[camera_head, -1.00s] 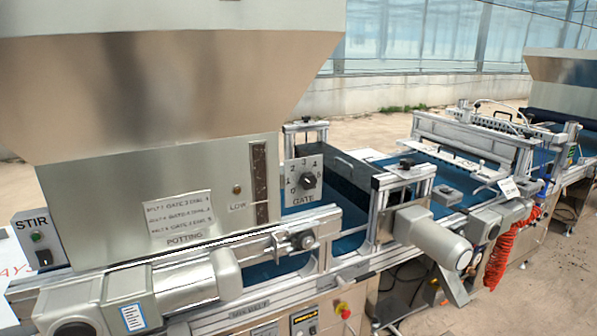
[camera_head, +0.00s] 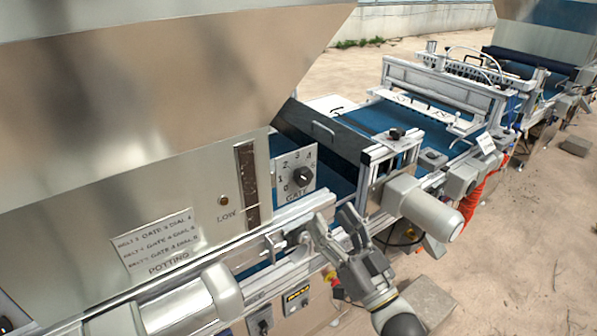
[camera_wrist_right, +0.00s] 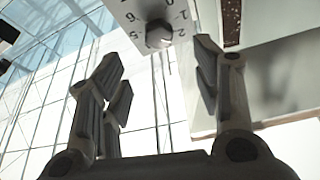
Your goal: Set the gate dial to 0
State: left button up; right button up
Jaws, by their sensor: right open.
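The gate dial (camera_head: 303,176) is a black knob on a white plate (camera_head: 285,168) marked with digits and GATE, on the side of the potting hopper. Which digit it points at is too small to tell. In the right wrist view the knob (camera_wrist_right: 158,34) shows at the top, beyond the fingers, with the digits around it upside down. My right gripper (camera_head: 335,222) is open and empty, below and a little right of the dial, apart from it. Its two fingers (camera_wrist_right: 160,85) stand wide in the right wrist view. My left gripper is not in view.
The hopper (camera_head: 120,140) with its taped potting note (camera_head: 157,243) fills the left. An aluminium rail (camera_head: 240,238) runs below the dial. A grey motor (camera_head: 432,213) sits right of my gripper. A blue belt (camera_head: 400,118) lies behind.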

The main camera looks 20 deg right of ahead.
aim_at(306, 180)
jog(key=p+x, duration=0.3)
jog(key=x, duration=0.6)
jog(key=shift+r, duration=0.1)
jog(key=shift+w+a+r, duration=0.1)
jog(key=shift+w, duration=0.4)
jog(key=c, duration=1)
jog(key=shift+n, duration=0.3)
